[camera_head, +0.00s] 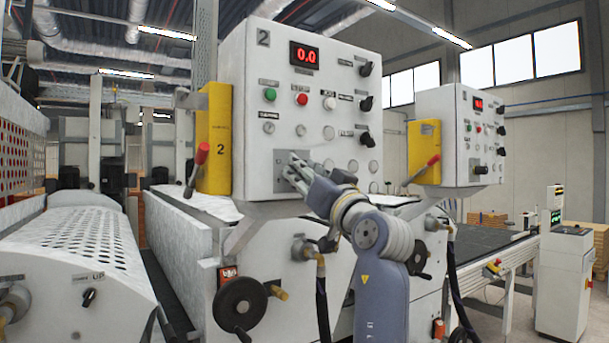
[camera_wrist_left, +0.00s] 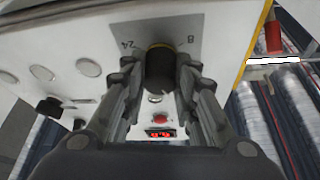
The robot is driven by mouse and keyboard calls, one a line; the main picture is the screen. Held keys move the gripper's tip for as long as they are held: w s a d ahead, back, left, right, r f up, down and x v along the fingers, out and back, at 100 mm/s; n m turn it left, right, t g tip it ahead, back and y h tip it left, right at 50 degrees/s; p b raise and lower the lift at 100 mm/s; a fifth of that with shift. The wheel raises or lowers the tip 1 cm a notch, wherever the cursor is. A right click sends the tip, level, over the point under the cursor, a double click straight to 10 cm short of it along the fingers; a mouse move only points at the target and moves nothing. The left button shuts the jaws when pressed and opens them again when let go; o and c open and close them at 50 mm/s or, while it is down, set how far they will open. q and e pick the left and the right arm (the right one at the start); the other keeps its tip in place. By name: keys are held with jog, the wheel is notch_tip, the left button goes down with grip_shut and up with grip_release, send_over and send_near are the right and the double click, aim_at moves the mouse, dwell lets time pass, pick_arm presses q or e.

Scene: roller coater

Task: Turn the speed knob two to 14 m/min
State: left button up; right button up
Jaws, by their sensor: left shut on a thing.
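The speed knob (camera_wrist_left: 165,70) is a dark round knob with a brassy edge, in front of a grey scale plate (camera_wrist_left: 200,28). The plate shows marks that look like 24 and 8. It sits on the lower left of control box 2 (camera_head: 262,110). My left gripper (camera_wrist_left: 163,82) has its two fingers on either side of the knob, shut on it. In the head view my left gripper (camera_head: 297,172) reaches the plate and hides the knob. Where the knob points cannot be read. The red display (camera_head: 304,56) on box 2 reads 0.0. My right gripper is not in view.
Box 2 also carries a green button (camera_head: 270,95), a red button (camera_head: 302,98) and black selector knobs (camera_head: 366,103) at the right. A yellow unit (camera_head: 215,140) with a red-handled lever stands at its left. A second, similar control box (camera_head: 450,135) stands farther right.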

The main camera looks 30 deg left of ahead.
pick_arm(q)
jog(key=o, duration=1)
jog(key=shift+a, duration=0.1)
jog(key=shift+o, duration=0.2)
jog(key=shift+w+a, duration=0.1)
jog(key=v, duration=0.7)
jog(key=shift+d, duration=0.2)
jog(key=shift+f, duration=0.15)
